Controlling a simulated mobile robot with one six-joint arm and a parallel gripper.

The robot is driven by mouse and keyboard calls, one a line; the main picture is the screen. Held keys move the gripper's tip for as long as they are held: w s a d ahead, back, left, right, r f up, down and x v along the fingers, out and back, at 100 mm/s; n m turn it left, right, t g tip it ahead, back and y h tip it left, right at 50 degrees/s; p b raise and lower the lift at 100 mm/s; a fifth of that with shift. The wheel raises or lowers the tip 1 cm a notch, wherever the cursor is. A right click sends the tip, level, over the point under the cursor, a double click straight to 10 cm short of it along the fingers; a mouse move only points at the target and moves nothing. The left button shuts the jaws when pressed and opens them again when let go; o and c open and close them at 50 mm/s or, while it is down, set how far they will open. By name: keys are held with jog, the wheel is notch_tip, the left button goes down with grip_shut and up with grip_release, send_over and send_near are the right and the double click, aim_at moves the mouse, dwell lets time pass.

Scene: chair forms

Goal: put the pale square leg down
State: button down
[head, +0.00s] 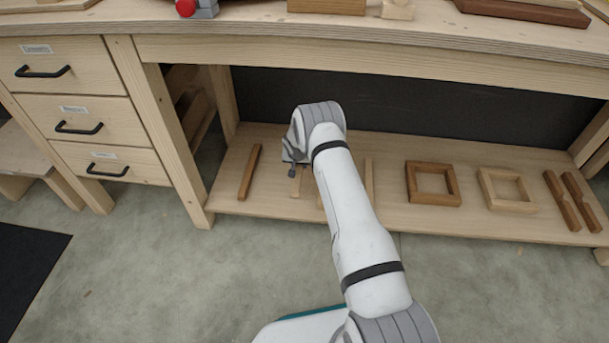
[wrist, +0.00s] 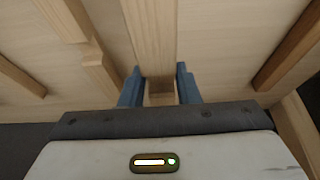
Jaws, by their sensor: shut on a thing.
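The pale square leg (wrist: 150,38) is between the two blue fingers of my gripper (wrist: 160,86) in the wrist view. The fingers are shut on it near one end, and it runs away toward the top of the picture. In the head view my gripper (head: 293,168) is over the left part of the low shelf (head: 390,220), partly hidden by my own wrist. A short stretch of the pale leg (head: 297,184) shows below it. The leg is low over the shelf; I cannot tell whether it touches it.
A dark brown leg (head: 249,172) lies to the left. Another pale piece (head: 369,180), a brown square frame (head: 433,199), a pale square frame (head: 507,205) and brown pieces (head: 560,200) lie to the right. The benchtop edge (head: 330,48) overhangs the shelf.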

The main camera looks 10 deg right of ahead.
notch_tip(320, 180, down, 6)
jog(key=shift+r+b, duration=0.15)
jog(key=shift+b, duration=0.75)
jog(key=c, duration=1.1)
grip_release()
jog(key=p+v, duration=0.4)
jog(key=v, duration=0.8)
jog(key=shift+s, duration=0.15)
